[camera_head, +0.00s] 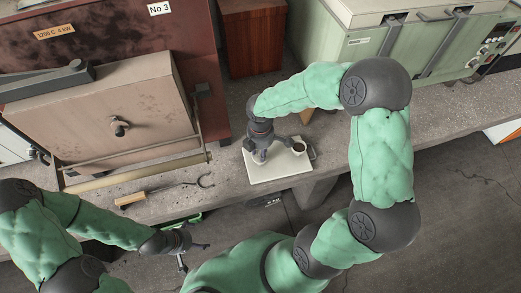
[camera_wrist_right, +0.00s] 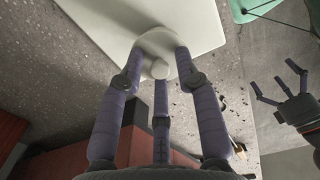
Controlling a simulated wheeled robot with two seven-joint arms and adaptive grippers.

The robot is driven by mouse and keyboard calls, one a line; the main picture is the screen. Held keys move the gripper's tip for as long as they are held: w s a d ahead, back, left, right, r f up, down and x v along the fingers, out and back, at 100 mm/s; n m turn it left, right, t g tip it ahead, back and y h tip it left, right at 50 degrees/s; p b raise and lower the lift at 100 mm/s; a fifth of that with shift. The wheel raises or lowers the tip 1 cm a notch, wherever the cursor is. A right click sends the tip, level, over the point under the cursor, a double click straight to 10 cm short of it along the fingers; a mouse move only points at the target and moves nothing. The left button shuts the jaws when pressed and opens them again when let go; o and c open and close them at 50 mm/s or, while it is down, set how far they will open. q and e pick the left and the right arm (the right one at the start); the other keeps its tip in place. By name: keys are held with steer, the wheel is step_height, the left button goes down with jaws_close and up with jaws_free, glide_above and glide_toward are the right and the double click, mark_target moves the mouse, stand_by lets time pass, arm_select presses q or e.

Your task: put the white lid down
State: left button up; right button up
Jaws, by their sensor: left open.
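The white lid (camera_wrist_right: 157,43) is round with a small knob and shows between the fingers of my right gripper (camera_wrist_right: 160,62). The fingers look closed around its edge. In the head view, my right gripper (camera_head: 262,157) is low over the white board (camera_head: 280,174), with the lid (camera_head: 259,157) partly hidden beneath it. I cannot tell whether the lid touches the board.
A tool with a wooden handle (camera_head: 132,199) lies on the bench left of the board. A furnace (camera_head: 110,115) stands at the left, a reddish-brown box (camera_head: 252,40) behind, and a green machine (camera_head: 400,45) at the back right. Bare bench (camera_head: 440,120) lies at the right.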

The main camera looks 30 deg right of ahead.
mark_target(260, 153)
steer(key=shift+r, duration=0.1)
step_height(260, 153, up, 12)
steer(key=p, duration=0.5)
steer(key=shift+r, duration=0.15)
stand_by(1.4)
